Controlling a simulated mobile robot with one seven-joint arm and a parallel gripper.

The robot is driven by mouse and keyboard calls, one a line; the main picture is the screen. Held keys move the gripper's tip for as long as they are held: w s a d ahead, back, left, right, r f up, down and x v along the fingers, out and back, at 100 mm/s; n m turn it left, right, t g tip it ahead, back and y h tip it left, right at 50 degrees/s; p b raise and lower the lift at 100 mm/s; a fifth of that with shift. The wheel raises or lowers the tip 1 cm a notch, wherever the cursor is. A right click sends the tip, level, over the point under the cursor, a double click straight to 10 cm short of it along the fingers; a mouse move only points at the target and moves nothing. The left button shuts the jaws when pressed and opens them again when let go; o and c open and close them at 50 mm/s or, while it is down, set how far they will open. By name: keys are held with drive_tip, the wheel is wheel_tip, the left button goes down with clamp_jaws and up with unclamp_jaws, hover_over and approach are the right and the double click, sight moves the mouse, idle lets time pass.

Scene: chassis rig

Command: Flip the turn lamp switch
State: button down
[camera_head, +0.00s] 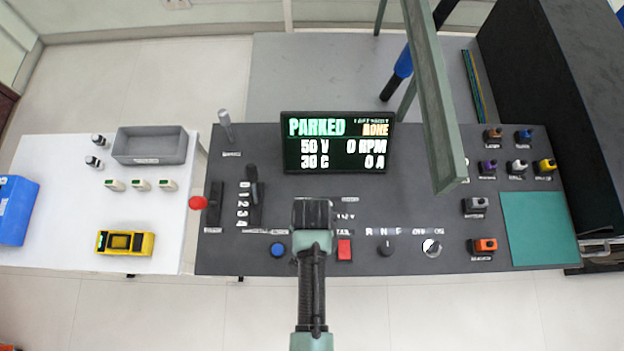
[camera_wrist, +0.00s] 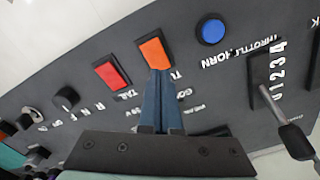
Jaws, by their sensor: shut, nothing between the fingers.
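The turn lamp switch (camera_wrist: 155,52) is an orange rocker on the dark console, with a label starting "TU" partly covered by my fingers. It shows in the wrist view between a red rocker and a blue button. My gripper (camera_wrist: 160,76) is shut and empty. Its blue fingertips lie at the near edge of the orange rocker; I cannot tell whether they touch it. In the head view my gripper and wrist cover the orange rocker.
The red TAIL rocker (camera_wrist: 112,75) is close beside the fingers, with the blue horn button (camera_wrist: 211,31) on the other side. The throttle lever (camera_wrist: 287,122) stands up nearby. The display (camera_head: 338,143) reads PARKED. A green-grey frame post (camera_head: 433,110) rises over the console's right half.

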wheel_tip(320, 180, up, 4)
drive_tip(key=p, duration=0.3)
drive_tip(key=shift+p, duration=0.35)
idle(0.3)
